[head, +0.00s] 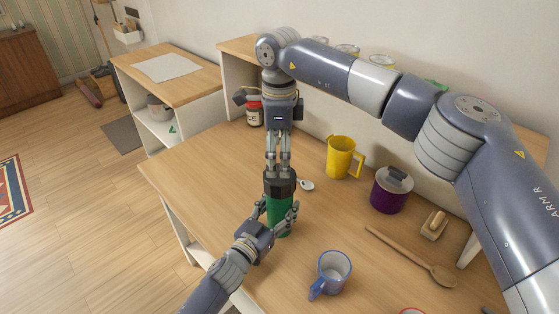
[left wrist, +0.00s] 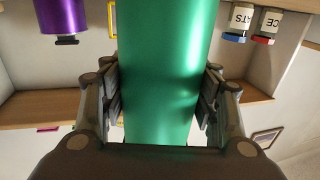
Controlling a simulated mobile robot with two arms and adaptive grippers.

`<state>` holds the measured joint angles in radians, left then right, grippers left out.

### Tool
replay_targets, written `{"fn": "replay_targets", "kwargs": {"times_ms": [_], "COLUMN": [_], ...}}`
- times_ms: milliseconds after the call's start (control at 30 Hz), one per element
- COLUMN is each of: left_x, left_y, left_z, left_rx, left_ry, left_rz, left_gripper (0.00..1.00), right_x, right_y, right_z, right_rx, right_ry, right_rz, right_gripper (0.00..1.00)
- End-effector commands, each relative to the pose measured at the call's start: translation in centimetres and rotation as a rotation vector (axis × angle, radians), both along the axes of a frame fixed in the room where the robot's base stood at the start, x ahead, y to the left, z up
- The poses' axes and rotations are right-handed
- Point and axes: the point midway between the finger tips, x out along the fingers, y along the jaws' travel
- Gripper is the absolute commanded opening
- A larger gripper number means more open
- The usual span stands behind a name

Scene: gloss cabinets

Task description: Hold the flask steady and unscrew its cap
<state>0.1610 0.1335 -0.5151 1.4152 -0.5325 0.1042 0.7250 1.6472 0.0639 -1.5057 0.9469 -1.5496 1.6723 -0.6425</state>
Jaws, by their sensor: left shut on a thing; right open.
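The green flask (head: 279,212) stands upright on the wooden table in the head view. Its dark cap (head: 280,186) is on top of it. My left gripper (head: 277,216) is shut on the flask's body from the front. In the left wrist view the green flask (left wrist: 166,70) fills the middle, with a finger of my left gripper (left wrist: 160,100) on each side. My right gripper (head: 279,172) points straight down from above, open, with its fingertips at the cap. Whether the fingertips touch the cap is not clear.
A yellow mug (head: 340,158), a purple pot (head: 391,190), a blue-rimmed mug (head: 333,272), a wooden spoon (head: 415,257) and a wooden brush (head: 434,224) lie to the right. A labelled jar (head: 254,112) stands behind. The table's left part is clear.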

Motion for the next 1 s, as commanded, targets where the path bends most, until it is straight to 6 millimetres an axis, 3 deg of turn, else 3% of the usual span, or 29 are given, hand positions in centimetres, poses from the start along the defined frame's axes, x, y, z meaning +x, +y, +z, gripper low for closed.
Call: {"fn": "replay_targets", "kwargs": {"times_ms": [1000], "left_x": [0.02], "left_y": [0.03], "left_z": [-0.01], "left_rx": [0.0], "left_ry": [0.0], "left_rz": [0.001], "left_gripper": [0.0], "right_x": [0.02], "right_y": [0.06], "right_z": [0.0], "right_rx": [0.001], "right_ry": [0.0], "right_rz": [-1.924], "right_gripper": [0.85]}}
